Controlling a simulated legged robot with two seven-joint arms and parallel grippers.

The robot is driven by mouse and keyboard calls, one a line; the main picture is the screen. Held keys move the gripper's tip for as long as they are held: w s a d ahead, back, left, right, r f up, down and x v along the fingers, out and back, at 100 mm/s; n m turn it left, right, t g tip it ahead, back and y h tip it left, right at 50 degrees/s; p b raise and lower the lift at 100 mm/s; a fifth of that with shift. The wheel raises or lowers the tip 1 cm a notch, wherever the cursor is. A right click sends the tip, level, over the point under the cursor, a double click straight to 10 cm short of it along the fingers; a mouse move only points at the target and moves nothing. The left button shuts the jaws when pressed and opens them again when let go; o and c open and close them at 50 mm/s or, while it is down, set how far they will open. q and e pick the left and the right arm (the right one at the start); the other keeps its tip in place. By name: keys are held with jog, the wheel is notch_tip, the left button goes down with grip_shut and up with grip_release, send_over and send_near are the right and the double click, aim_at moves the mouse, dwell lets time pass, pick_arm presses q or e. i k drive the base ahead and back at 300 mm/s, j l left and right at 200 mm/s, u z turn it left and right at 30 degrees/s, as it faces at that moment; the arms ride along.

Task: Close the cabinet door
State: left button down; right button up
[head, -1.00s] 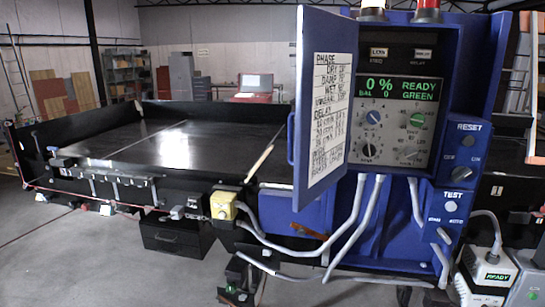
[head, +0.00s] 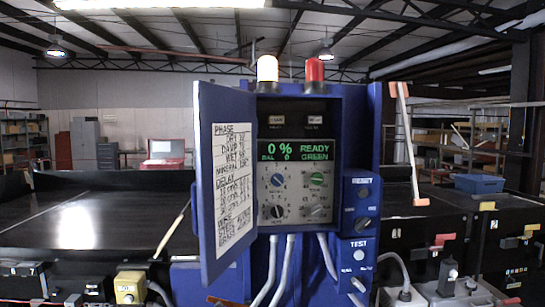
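The blue cabinet (head: 368,130) stands upright near the middle of the head view. Its door (head: 208,170) is hinged on the left and stands wide open, swung out toward me. A white sheet with handwritten settings (head: 235,185) is on the door's inner face. The control panel (head: 297,180) inside is uncovered, with knobs and a lit green display (head: 295,151) reading 0 % and READY GREEN. Neither of my grippers shows in the head view.
A white lamp (head: 268,69) and a red lamp (head: 315,70) top the cabinet. Grey cables (head: 290,262) hang below the panel. A black conveyor table (head: 110,215) lies to the left. Black equipment boxes (head: 500,240) stand to the right. A yellow box (head: 130,287) sits at lower left.

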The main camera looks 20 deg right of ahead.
aim_at(226, 119)
jog(key=i+j+z, duration=0.15)
jog(key=z, duration=0.35)
jog(key=i+j+z, duration=0.1)
jog(key=z, duration=0.35)
jog(key=j+z, duration=0.3)
jog(key=z, duration=0.2)
jog(key=i+j+z, duration=0.25)
jog(key=j, duration=0.8)
jog(key=j+z, duration=0.2)
jog(key=j, duration=0.85)
